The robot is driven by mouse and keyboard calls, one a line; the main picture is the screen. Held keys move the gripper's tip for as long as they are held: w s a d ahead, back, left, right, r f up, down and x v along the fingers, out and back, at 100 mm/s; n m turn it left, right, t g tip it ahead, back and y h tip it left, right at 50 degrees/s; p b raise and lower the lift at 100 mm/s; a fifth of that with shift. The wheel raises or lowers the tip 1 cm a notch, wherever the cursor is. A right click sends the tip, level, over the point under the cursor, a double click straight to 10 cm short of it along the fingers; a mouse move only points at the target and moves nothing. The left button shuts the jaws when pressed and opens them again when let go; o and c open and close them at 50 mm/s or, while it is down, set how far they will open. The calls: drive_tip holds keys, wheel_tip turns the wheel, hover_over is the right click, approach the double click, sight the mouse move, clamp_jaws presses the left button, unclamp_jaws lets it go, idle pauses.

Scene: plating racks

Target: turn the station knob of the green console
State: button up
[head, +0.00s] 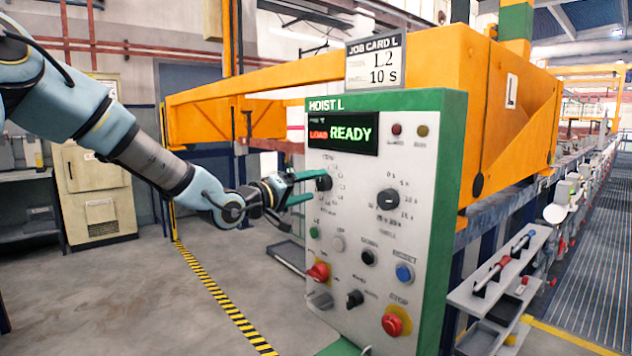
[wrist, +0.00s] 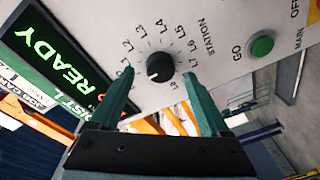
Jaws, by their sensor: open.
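The green console (head: 452,150) has a pale front panel with a lit display (head: 343,134) reading "LOAD READY". Its station knob (head: 324,183) is small, round and black, at the panel's upper left. In the wrist view the station knob (wrist: 160,67) sits inside a ring of marks L1 to L8. Its exact pointer setting is hard to read. My gripper (head: 308,187) is open at the panel's left side. In the wrist view its two green fingers (wrist: 159,76) stand on either side of the knob, with a gap showing on each side. Whether the fingertips touch the panel is unclear.
A job card (head: 375,60) above the console reads "L2" and "10 s". A larger black dial (head: 388,199), a green GO button (wrist: 262,46), a red stop button (head: 396,321) and other controls share the panel. A tool shelf (head: 495,290) stands right. Floor at left is clear.

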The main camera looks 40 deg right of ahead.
drive_tip(key=shift+d, duration=1)
drive_tip(key=shift+w, duration=0.1)
clamp_jaws()
